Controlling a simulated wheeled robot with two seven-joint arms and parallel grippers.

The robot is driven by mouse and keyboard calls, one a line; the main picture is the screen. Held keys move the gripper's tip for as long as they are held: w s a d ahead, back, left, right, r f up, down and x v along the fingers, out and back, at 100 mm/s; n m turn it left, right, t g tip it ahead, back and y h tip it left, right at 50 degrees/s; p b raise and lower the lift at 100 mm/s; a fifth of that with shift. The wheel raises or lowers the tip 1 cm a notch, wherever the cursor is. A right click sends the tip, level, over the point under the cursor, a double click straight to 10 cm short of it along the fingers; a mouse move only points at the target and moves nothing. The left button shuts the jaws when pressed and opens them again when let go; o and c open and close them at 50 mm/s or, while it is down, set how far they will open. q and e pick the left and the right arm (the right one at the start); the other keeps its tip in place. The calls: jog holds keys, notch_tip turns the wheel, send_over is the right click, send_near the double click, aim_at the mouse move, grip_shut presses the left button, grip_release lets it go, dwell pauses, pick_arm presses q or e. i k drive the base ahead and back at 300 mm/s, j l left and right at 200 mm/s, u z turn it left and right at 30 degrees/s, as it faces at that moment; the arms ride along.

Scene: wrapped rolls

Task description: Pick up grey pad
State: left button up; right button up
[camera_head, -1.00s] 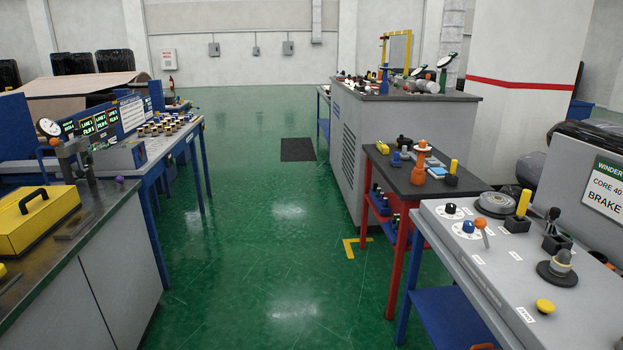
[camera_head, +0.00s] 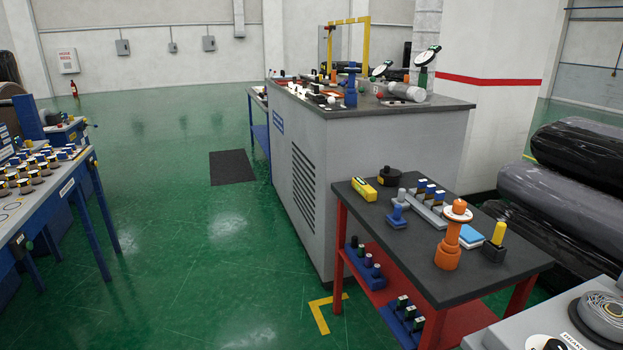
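I cannot pick out a grey pad with certainty. A dark grey flat mat (camera_head: 232,167) lies on the green floor left of the grey cabinet. On the dark-topped red table (camera_head: 380,217) there is a light blue and white pad-like block (camera_head: 470,237) behind an orange post (camera_head: 452,240). A yellow block in a black holder (camera_head: 495,243) stands to its right. A grey rack with small blue and white pieces (camera_head: 428,212) stands to its left. Neither of my grippers shows in the head view.
The grey cabinet (camera_head: 300,185) with cluttered top stands behind the red table. A blue-legged table (camera_head: 60,200) with several small rolls is at the left. Black-wrapped rolls (camera_head: 570,190) lie at the right. A grey bench with a round reel (camera_head: 605,315) fills the lower right corner. The green aisle is clear.

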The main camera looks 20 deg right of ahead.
aim_at(400, 201)
jog(key=i+j+z, duration=0.2)
jog(key=i, duration=1.25)
jog(key=i+z, duration=0.4)
jog(key=i+j+z, duration=0.1)
jog(key=i+z, duration=0.45)
jog(key=z, duration=0.3)
jog(key=i+z, duration=0.15)
jog(key=z, duration=0.35)
jog(key=i+j+z, duration=0.1)
jog(key=z, duration=0.35)
jog(key=i+j+z, duration=0.15)
jog(key=z, duration=0.35)
jog(key=i+j+z, duration=0.1)
jog(key=z, duration=0.15)
jog(key=i+j+z, duration=0.25)
jog(key=k+l, duration=0.05)
jog(key=l, duration=0.05)
